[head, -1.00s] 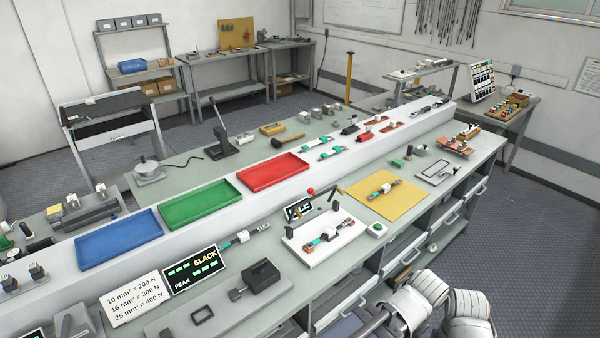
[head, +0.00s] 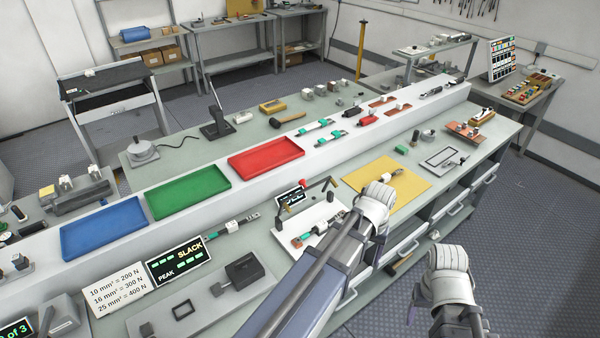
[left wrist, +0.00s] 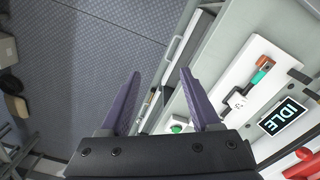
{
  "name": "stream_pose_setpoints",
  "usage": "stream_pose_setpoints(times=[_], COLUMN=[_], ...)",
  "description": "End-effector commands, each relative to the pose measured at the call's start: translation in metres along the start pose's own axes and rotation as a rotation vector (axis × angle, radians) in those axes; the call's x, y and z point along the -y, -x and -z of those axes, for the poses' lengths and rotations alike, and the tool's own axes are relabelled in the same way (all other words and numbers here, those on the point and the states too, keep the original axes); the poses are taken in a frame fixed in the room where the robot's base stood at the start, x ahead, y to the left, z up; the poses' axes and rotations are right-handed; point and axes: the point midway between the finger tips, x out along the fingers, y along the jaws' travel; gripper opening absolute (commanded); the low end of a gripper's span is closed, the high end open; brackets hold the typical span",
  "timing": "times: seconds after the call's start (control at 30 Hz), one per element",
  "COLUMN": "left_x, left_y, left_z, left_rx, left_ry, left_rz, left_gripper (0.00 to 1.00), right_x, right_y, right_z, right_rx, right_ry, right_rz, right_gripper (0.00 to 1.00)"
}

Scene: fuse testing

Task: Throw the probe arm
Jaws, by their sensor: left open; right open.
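The test fixture (head: 290,222) is a white plate holding a fuse with a teal band (head: 305,238). Beside its small display, a red knob (head: 303,183) and a thin brown bar (head: 320,187) stand up, likely the probe arm. That view shows the white plate (left wrist: 232,68), the fuse (left wrist: 258,78) and a display (left wrist: 283,116) reading IDLE. My right gripper (head: 447,272) is open, off the bench's front edge.
Blue (head: 110,228), green (head: 188,191) and red (head: 266,157) trays line the raised shelf. A yellow mat (head: 408,190) lies right of the fixture. A green button (left wrist: 177,127) is near the plate. A SLACK/PEAK display (head: 180,262) stands at left.

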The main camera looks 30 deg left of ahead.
Motion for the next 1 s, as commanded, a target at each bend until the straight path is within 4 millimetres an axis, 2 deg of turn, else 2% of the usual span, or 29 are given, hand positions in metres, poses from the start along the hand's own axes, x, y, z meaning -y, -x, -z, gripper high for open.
stream_pose_setpoints(times=[0.03, 0.1, 0.2, 0.3, 0.4, 0.5, 0.6, 0.7, 1.0], left_x=[0.028, 0.066, 0.126, 0.186, 0.237, 0.275, 0.297, 0.306, 0.306], left_y=[0.020, 0.033, 0.050, 0.065, 0.077, 0.084, 0.088, 0.090, 0.083], left_z=[0.040, 0.075, 0.116, 0.146, 0.164, 0.173, 0.177, 0.178, 0.179], left_rx=[-0.014, -0.033, -0.062, -0.089, -0.111, -0.129, -0.139, -0.143, -0.144], left_ry=[0.116, 0.267, 0.469, 0.645, 0.783, 0.881, 0.938, 0.963, 0.965], left_rz=[-0.027, -0.067, -0.121, -0.167, -0.205, -0.231, -0.248, -0.255, -0.256], left_gripper=[0.63, 0.63, 0.63, 0.63, 0.63, 0.63, 0.63, 0.63, 0.63], right_x=[-0.002, -0.003, -0.004, -0.005, -0.006, -0.007, -0.007, -0.007, -0.006], right_y=[0.019, 0.031, 0.046, 0.059, 0.068, 0.073, 0.076, 0.077, 0.070], right_z=[-0.001, -0.002, -0.003, -0.003, -0.004, -0.004, -0.004, -0.004, -0.004], right_rx=[0.000, 0.000, 0.000, 0.000, 0.000, 0.000, 0.000, 0.000, 0.000], right_ry=[-0.001, -0.002, -0.004, -0.005, -0.007, -0.007, -0.008, -0.008, -0.007], right_rz=[0.000, 0.001, 0.001, 0.001, 0.002, 0.002, 0.002, 0.002, 0.002], right_gripper=[0.67, 0.67, 0.67, 0.67, 0.67, 0.67, 0.67, 0.67, 0.67])
